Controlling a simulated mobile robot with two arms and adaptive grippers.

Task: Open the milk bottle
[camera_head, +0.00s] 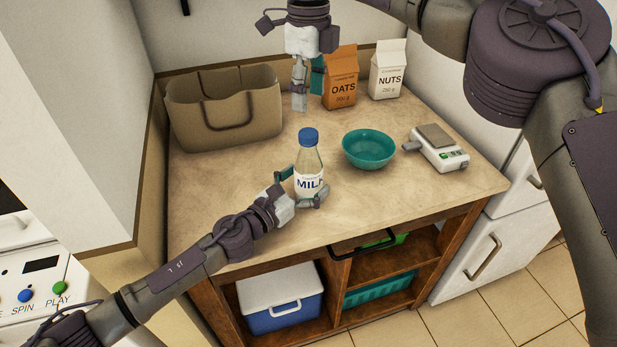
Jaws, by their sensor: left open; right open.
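The milk bottle (309,166) stands upright on the counter, clear with a white label and a blue cap (309,136) on top. My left gripper (299,188) is low at the bottle, with a finger on either side of its lower body. It is open, and I cannot tell whether the fingers touch the bottle. My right gripper (299,97) points down above the counter, behind and above the blue cap and apart from it. It is open and empty, seen nearly edge-on.
A teal bowl (369,148) and a kitchen scale (438,150) stand right of the bottle. An oats carton (341,80), a nuts carton (387,70) and a beige bag (222,108) stand at the back. A blue cooler (281,300) sits on the shelf below. The counter's left front is clear.

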